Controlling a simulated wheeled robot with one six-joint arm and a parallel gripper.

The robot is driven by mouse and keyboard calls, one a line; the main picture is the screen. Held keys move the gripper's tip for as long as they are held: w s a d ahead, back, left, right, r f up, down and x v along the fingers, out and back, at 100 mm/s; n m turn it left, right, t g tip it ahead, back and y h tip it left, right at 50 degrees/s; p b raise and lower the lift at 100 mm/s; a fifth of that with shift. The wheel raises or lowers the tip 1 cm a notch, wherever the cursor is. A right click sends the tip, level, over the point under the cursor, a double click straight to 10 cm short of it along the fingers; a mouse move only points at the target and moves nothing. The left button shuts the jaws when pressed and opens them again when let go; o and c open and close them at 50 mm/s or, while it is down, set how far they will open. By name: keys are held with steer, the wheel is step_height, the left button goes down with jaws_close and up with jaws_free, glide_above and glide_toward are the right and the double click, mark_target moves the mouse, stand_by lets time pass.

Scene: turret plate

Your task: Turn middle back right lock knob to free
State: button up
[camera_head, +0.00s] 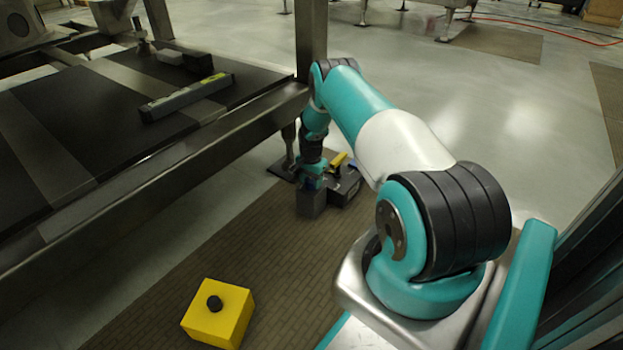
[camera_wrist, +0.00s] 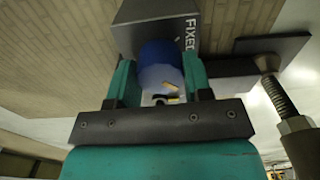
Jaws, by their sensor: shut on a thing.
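The lock knob (camera_wrist: 158,58) is a blue cylinder with a paler end, set against a dark grey block (camera_wrist: 200,22). White letters reading "FIXED" show on the block beside the knob. My gripper (camera_wrist: 160,76) has its teal fingers on both sides of the knob, shut on it. In the head view my gripper (camera_head: 312,182) is low by the table leg, at the dark block (camera_head: 311,205). The knob is mostly hidden there, and its pointing direction cannot be told.
A threaded foot (camera_wrist: 277,97) on a dark plate stands close to the knob in the wrist view. A dark unit with a yellow part (camera_head: 339,160) sits beside my gripper. The table's metal edge (camera_head: 165,157) runs left.

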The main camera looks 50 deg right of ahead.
mark_target(312, 180)
steer(key=shift+s+m, duration=0.1)
steer(key=shift+m, duration=0.3)
steer(key=o, duration=0.9)
steer(key=shift+o, duration=0.2)
step_height(312, 180, up, 18)
steer(key=p, duration=0.8)
steer(key=shift+f, duration=0.2)
